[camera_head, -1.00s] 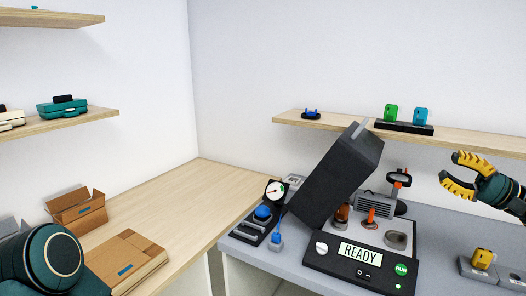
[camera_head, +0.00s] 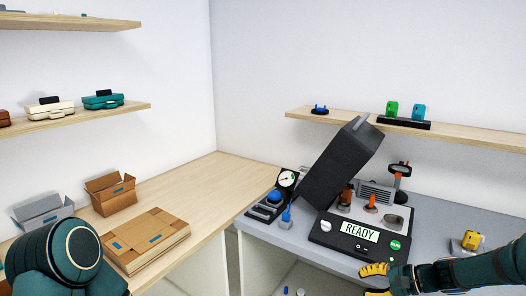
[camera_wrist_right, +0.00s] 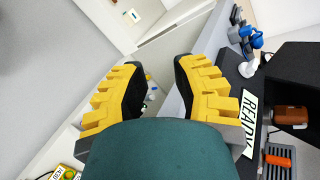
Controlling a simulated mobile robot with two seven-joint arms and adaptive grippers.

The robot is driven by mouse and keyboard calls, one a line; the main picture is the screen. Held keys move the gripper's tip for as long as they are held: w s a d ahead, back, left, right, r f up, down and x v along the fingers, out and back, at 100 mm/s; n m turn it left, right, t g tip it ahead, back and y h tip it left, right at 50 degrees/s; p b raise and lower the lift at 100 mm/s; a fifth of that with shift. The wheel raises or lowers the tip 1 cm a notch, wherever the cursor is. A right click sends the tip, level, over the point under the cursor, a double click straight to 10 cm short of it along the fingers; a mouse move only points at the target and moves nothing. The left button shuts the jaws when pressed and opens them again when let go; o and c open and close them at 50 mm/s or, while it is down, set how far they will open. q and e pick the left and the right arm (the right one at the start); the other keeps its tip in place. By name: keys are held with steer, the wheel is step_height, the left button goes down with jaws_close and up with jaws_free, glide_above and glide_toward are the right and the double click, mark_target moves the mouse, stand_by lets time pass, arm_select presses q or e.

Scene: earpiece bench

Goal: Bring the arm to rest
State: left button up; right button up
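My right gripper (camera_head: 376,280) has yellow fingers and hangs at the front edge of the grey bench, below the machine's front panel. In the right wrist view its two fingers (camera_wrist_right: 158,88) are spread apart with nothing between them. The black machine (camera_head: 340,160) stands on the bench with its lid raised and tilted. Its panel reads READY (camera_head: 360,232). My left arm shows at the lower left, but its gripper is out of view.
A gauge (camera_head: 287,179) stands left of the machine. A yellow item (camera_head: 471,240) sits on the right of the bench. A wall shelf (camera_head: 450,139) runs behind. Small things lie on the floor below.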

steer(key=s+a+f+n+g+h, duration=0.4)
steer(key=s+a+f+n+h, duration=0.3)
steer(key=s+a+f, duration=1.1)
step_height(320, 180, down, 3)
steer(key=s+n, duration=0.2)
steer(key=n, duration=0.1)
steer(key=shift+s+f, duration=0.2)
